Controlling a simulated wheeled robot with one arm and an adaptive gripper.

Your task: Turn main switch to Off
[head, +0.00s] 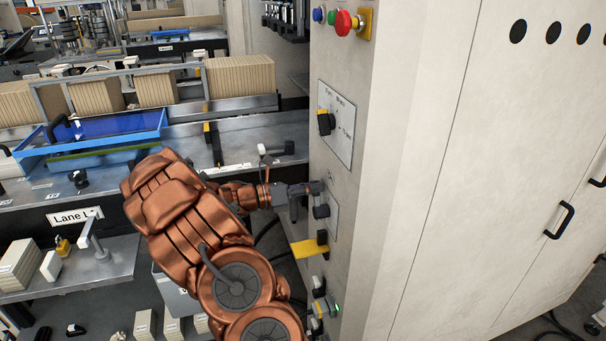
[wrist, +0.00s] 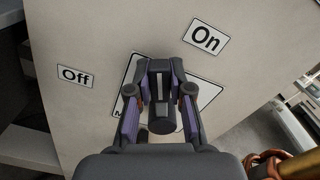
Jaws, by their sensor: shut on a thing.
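The main switch (wrist: 161,118) is a dark knob with a white pointer line, on a white plate (wrist: 207,92) that my gripper partly covers. In the wrist view my gripper (wrist: 161,76) has one finger on each side of the knob and is shut on it. The pointer line runs up the picture, between the "Off" label (wrist: 75,76) at left and the "On" label (wrist: 206,38) at upper right. In the head view my gripper (head: 308,190) is at the side of the pale cabinet, at the dark knob (head: 321,211). The plate's lettering is mostly hidden.
The pale cabinet (head: 395,130) carries a selector switch (head: 326,123) above and a red button (head: 343,22) at the top. A yellow tab (head: 305,249) and a lower switch (head: 322,307) sit below my gripper. A conveyor table (head: 255,150) stands at left.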

